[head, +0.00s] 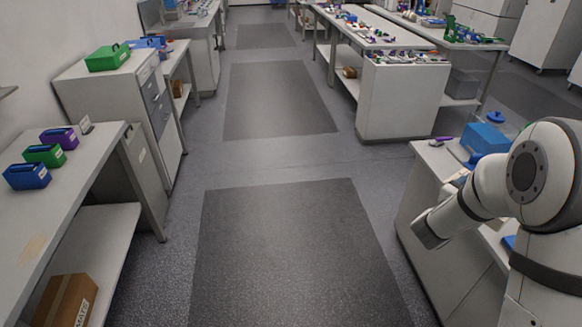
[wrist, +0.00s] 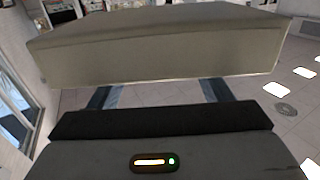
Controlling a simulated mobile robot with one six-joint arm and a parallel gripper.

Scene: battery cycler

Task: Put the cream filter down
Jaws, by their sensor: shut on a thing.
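The cream filter (wrist: 160,55) is a wide, pale block across the upper part of the wrist view. My gripper (wrist: 160,92) is shut on it, with one dark finger showing at each side below the block. The fingertips are hidden behind the filter. In the head view my arm reaches in from the right, over the right-hand bench, and its end hangs at the aisle side of that bench. I cannot clearly make out the filter there.
A left bench (head: 75,190) holds purple (head: 60,138), green (head: 45,155) and blue (head: 27,176) bins, with bare top in front. A cardboard box (head: 66,300) sits on its shelf. The right bench (head: 425,160) carries a blue box (head: 486,138). The aisle floor is clear.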

